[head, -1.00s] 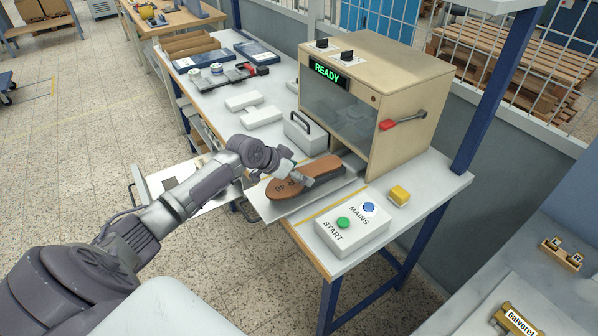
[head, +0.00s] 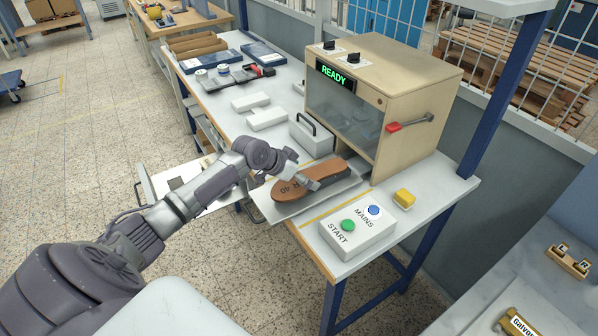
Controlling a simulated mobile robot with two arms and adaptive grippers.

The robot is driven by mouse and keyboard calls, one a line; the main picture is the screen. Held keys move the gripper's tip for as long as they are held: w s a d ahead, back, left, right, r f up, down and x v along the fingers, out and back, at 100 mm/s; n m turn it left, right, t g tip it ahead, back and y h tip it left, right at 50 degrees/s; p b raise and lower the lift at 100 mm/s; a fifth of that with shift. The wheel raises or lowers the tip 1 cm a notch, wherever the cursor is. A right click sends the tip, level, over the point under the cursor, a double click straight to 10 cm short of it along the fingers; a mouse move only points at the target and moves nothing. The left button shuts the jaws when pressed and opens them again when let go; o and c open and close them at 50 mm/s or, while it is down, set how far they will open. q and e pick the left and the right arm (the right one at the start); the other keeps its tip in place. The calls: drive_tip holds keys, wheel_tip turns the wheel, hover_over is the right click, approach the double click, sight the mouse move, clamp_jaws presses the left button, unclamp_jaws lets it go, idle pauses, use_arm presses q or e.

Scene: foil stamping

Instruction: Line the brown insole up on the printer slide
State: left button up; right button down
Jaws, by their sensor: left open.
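The brown insole (head: 328,173), marked "R 40", lies on the grey printer slide (head: 270,209), which sticks out from the front of the wooden printer (head: 421,97). The insole lies lengthwise along the slide, its marked end towards the slide's outer end and its other end near the printer opening. My left gripper (head: 313,186) is open, with its fingertips at the middle of the insole, over its top. I cannot tell whether they touch it. The wrist hides part of the slide's left side. My right gripper is not in view.
The printer display (head: 334,76) reads READY. A handled grey block (head: 312,135) and white blocks (head: 268,119) stand left of the slide.

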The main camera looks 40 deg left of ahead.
use_arm(q)
drive_tip(key=v, duration=1)
drive_tip(key=shift+s+a+r, duration=0.15)
drive_tip(key=shift+s, duration=0.05)
drive_tip(key=shift+s+a+r, duration=0.1)
drive_tip(key=shift+s+r, duration=0.3)
drive_tip(key=shift+r, duration=0.15)
